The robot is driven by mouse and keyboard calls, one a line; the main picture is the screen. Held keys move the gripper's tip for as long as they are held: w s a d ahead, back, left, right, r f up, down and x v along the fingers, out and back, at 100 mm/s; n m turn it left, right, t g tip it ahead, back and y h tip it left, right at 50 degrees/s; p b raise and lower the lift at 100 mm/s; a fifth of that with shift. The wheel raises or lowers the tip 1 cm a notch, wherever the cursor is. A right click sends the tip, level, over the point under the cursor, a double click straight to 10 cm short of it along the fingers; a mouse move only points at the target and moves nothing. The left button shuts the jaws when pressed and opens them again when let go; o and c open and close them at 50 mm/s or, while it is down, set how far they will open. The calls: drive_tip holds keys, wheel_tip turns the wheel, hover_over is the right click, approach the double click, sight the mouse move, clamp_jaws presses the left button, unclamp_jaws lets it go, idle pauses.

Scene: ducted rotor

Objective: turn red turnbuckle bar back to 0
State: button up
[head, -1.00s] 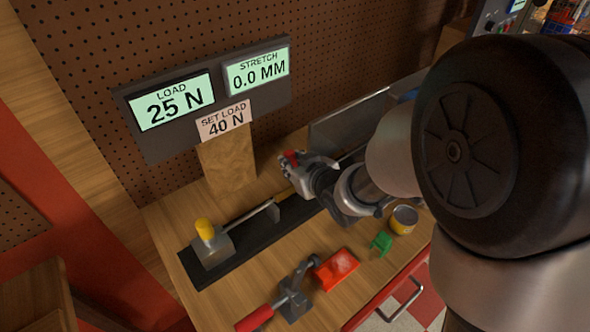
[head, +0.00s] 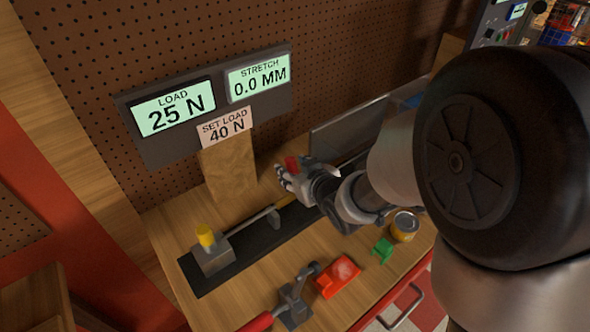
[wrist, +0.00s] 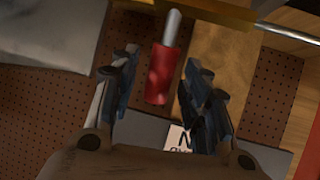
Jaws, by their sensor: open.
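The red turnbuckle bar (wrist: 160,75) shows in the wrist view as a red grip on a pale metal rod. It lies between the two fingers of my gripper (wrist: 163,88), with gaps visible on both sides. In the head view a small red part of the bar (head: 291,163) shows just above my gripper (head: 286,180). The gripper is open. The rest of the bar and its joint are hidden behind my gripper and wrist. The display panel (head: 220,70) reads load 25 N and stretch 0.0 mm. A label (head: 225,128) below reads set load 40 N.
A black rail (head: 225,273) carries a grey block with a yellow knob (head: 205,235) and a rod. A red-handled clamp (head: 292,302), a red block (head: 338,277), a green piece (head: 383,250) and a yellow can (head: 404,226) sit on the bench front. A wooden post (head: 230,170) stands close behind.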

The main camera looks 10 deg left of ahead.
drive_tip(key=v, duration=0.7)
drive_tip(key=shift+s, duration=0.2)
drive_tip(key=shift+d+r, duration=0.15)
drive_tip(key=s+d+r+m+h, duration=0.2)
drive_tip(key=s+d+m+h, duration=0.1)
drive_tip(key=d, duration=0.5)
drive_tip(key=s+d+r+m+h, duration=0.2)
drive_tip(key=s+d+r+h, duration=0.15)
drive_tip(key=d, duration=0.45)
drive_tip(key=s+d+m+g, duration=0.1)
drive_tip(key=s+d+g, duration=0.1)
drive_tip(key=s, duration=0.6)
drive_tip(key=s+d+m+g, duration=0.2)
drive_tip(key=s+g, duration=0.1)
drive_tip(key=s, duration=0.5)
drive_tip(key=shift+r+h, duration=0.2)
drive_tip(key=shift+h, duration=0.15)
